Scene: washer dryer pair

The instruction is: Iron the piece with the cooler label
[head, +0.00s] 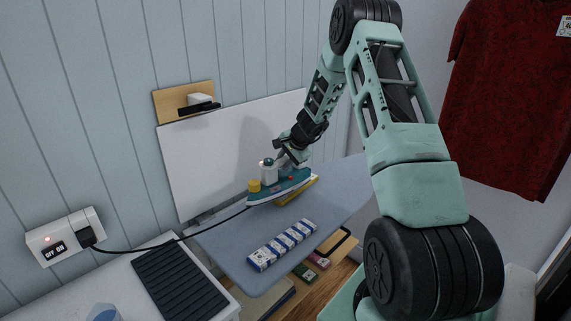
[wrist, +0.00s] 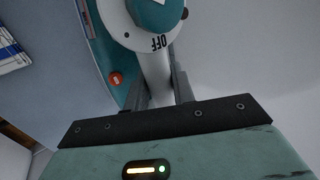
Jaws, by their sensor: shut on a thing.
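A teal and white iron (head: 282,187) is above or on the blue-grey ironing board (head: 225,240); contact is unclear. My gripper (head: 287,156) is shut on its handle. In the wrist view, the white handle (wrist: 155,80) lies between my fingers (wrist: 158,85), beside a dial marked OFF and a red button. A yellow piece (head: 310,187) shows partly under the iron; most of it is hidden. A blue and white striped piece or row (head: 283,246) lies nearer on the board. A dark red patterned shirt (head: 510,95) hangs at the right with a white label. Label markings are unreadable.
A black cord (head: 175,240) runs from the iron to a wall socket (head: 65,237) with a lit red light. A black ribbed mat (head: 180,283) lies on a white top. A white panel (head: 230,155) stands behind the board. Small green and red things sit on a shelf below.

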